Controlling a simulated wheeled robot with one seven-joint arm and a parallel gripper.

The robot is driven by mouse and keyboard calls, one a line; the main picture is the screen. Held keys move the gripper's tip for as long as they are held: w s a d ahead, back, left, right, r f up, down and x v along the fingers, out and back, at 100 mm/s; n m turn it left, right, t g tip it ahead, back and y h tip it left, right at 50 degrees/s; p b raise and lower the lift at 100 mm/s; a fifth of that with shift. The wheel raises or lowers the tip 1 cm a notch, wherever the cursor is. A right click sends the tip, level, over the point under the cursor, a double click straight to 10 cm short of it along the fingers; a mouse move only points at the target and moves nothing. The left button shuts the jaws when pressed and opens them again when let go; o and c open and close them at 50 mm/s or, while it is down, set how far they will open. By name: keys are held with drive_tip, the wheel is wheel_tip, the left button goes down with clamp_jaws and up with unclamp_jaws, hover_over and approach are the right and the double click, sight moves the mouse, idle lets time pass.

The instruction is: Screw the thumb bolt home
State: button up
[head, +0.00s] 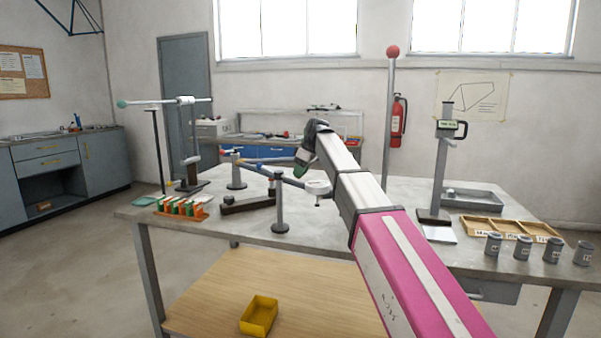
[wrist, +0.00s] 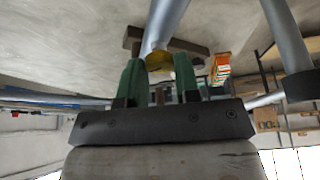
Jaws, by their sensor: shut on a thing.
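The thumb bolt's yellow round head (wrist: 158,62) shows in the wrist view, at the end of a grey tube (wrist: 167,22). My gripper (wrist: 158,68) has its green fingers on either side of this head, shut on it. In the head view my gripper (head: 301,166) is low over the frame jig's tubes, beside the pale tube (head: 262,172). The bolt is hidden there behind my gripper. How deep the bolt sits cannot be told.
A grey post (head: 280,215) stands under the tube on the table (head: 350,240). An orange and green rack (head: 182,207) is at the left. A tall red-topped pole (head: 390,120), a height gauge (head: 440,165), wooden tray (head: 510,228) and several grey cups (head: 552,250) stand right.

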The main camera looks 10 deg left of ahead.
drive_tip(key=m, duration=0.2)
drive_tip(key=m+t, duration=0.1)
drive_tip(key=m, duration=0.1)
drive_tip(key=m+t+h, duration=0.1)
drive_tip(key=m, duration=0.1)
drive_tip(key=shift+s+a, duration=0.1)
drive_tip(key=shift+s, duration=0.15)
drive_tip(key=m+t+h, duration=0.1)
drive_tip(key=m, duration=0.2)
drive_tip(key=shift+a+m, duration=0.1)
drive_tip(key=shift+m, duration=0.3)
drive_tip(key=shift+a+m+t+h, duration=0.1)
drive_tip(key=shift+m+t+h, duration=0.2)
drive_tip(key=shift+m+h, duration=0.9)
drive_tip(key=shift+m+y, duration=0.3)
drive_tip(key=shift+m, duration=0.4)
drive_tip(key=o, duration=0.9)
drive_tip(key=shift+o, duration=0.2)
drive_tip(key=shift+s+r, duration=0.1)
drive_tip(key=v, duration=1)
drive_tip(key=shift+r, duration=0.35)
